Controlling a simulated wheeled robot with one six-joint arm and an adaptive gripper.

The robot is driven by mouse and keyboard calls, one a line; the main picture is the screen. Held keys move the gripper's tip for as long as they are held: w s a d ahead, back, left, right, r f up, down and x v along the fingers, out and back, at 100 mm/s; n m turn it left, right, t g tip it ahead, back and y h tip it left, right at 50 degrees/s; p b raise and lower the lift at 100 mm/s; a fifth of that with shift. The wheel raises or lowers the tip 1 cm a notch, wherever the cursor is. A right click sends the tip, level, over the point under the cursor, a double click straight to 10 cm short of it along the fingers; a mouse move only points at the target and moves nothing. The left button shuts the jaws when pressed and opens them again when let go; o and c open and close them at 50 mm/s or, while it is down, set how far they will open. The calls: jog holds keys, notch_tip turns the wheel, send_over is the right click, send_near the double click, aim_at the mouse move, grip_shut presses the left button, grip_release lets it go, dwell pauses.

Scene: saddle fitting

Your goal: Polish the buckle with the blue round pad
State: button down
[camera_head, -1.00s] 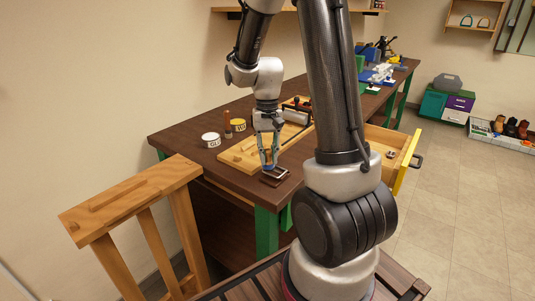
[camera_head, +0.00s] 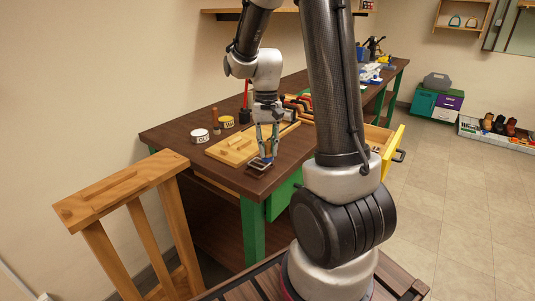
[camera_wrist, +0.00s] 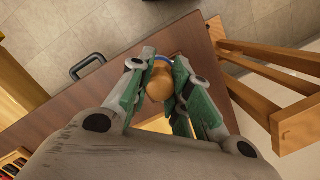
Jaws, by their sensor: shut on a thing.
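My gripper (camera_head: 267,152) points down over the near corner of the workbench, shut on the wooden knob of the blue round pad. In the wrist view the tan knob (camera_wrist: 160,82) sits between the green-grey fingers (camera_wrist: 158,85), with a blue rim of the pad (camera_wrist: 166,58) showing beyond it. The buckle (camera_head: 257,169), a small metal frame on a dark base, lies on the bench right under the fingertips in the head view. The pad is at or just above it; I cannot tell whether they touch.
A yellow-fronted drawer (camera_head: 391,152) stands open at right. A wooden stand (camera_head: 120,190) is at the front left.

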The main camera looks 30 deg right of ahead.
aim_at(267, 143)
jog(key=shift+r, duration=2.7)
jog(key=shift+w+r, duration=0.1)
